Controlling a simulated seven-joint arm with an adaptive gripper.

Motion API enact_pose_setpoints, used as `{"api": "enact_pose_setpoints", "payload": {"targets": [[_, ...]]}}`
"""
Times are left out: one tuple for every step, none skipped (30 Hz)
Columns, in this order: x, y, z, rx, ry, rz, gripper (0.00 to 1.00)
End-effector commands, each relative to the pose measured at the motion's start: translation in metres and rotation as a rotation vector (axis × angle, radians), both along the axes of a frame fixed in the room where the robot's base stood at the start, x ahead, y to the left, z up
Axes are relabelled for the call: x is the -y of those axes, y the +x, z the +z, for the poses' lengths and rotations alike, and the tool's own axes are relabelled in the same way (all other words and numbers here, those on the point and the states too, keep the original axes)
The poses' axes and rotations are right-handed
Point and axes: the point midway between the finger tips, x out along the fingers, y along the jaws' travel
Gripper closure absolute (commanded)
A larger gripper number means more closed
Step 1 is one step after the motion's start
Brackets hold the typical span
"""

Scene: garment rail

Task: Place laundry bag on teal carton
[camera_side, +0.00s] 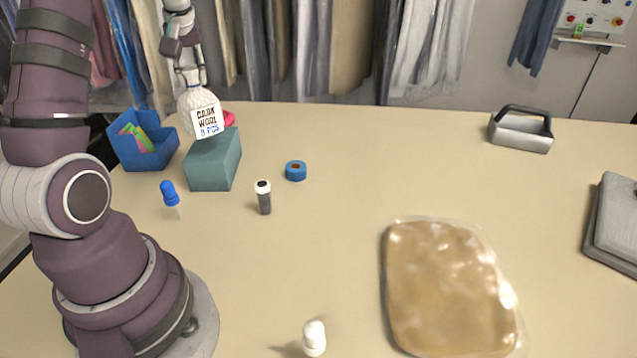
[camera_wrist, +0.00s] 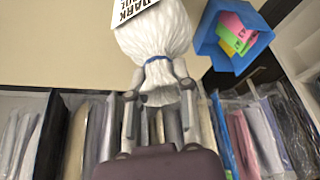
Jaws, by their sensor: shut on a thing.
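The laundry bag (camera_side: 186,103) is white and gathered, with a printed tag reading dark wool in front. My gripper (camera_side: 190,83) is shut on its neck from above. In the wrist view, the bag (camera_wrist: 165,35) hangs between the two fingers of my gripper (camera_wrist: 160,72), with a blue tie around its neck. The teal carton (camera_side: 208,172) stands on the table just below the bag in the side view. The tag overlaps the carton's top back edge in the picture. I cannot tell whether bag and carton touch. The carton is not visible in the wrist view.
A blue bin (camera_side: 150,158) with colored cards stands left of the carton. A pink thing (camera_side: 229,118) is partly hidden behind the bag. A blue-capped dropper (camera_side: 169,193), a dark vial (camera_side: 264,198) and a blue tape roll (camera_side: 296,171) stand nearby. Hanging garments (camera_side: 340,50) line the back.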

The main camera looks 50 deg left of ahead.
Motion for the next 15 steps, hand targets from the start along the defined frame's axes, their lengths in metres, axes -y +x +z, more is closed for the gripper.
{"api": "enact_pose_setpoints", "payload": {"targets": [[-0.007, 0.005, -0.001, 0.000, 0.000, 0.002, 1.00], [-0.010, 0.008, -0.001, 0.000, -0.001, 0.002, 1.00], [-0.013, 0.010, -0.002, -0.001, 0.000, 0.001, 1.00], [-0.015, 0.012, -0.002, 0.000, 0.000, 0.001, 1.00], [-0.016, 0.013, -0.002, 0.000, 0.000, 0.001, 1.00], [-0.018, 0.014, -0.003, -0.001, 0.000, 0.000, 1.00], [-0.018, 0.014, -0.007, -0.001, -0.002, 0.000, 1.00], [-0.018, 0.014, -0.013, -0.002, -0.003, 0.000, 1.00], [-0.018, 0.014, -0.021, -0.003, -0.004, 0.001, 1.00], [-0.018, 0.014, -0.026, -0.003, -0.004, -0.001, 1.00], [-0.018, 0.014, -0.030, -0.003, -0.003, -0.001, 1.00], [-0.018, 0.014, -0.034, -0.001, -0.002, -0.001, 1.00], [-0.018, 0.014, -0.036, 0.000, -0.001, 0.000, 1.00], [-0.018, 0.014, -0.037, 0.000, 0.000, 0.000, 1.00], [-0.018, 0.014, -0.037, 0.002, 0.001, 0.001, 1.00]]}}
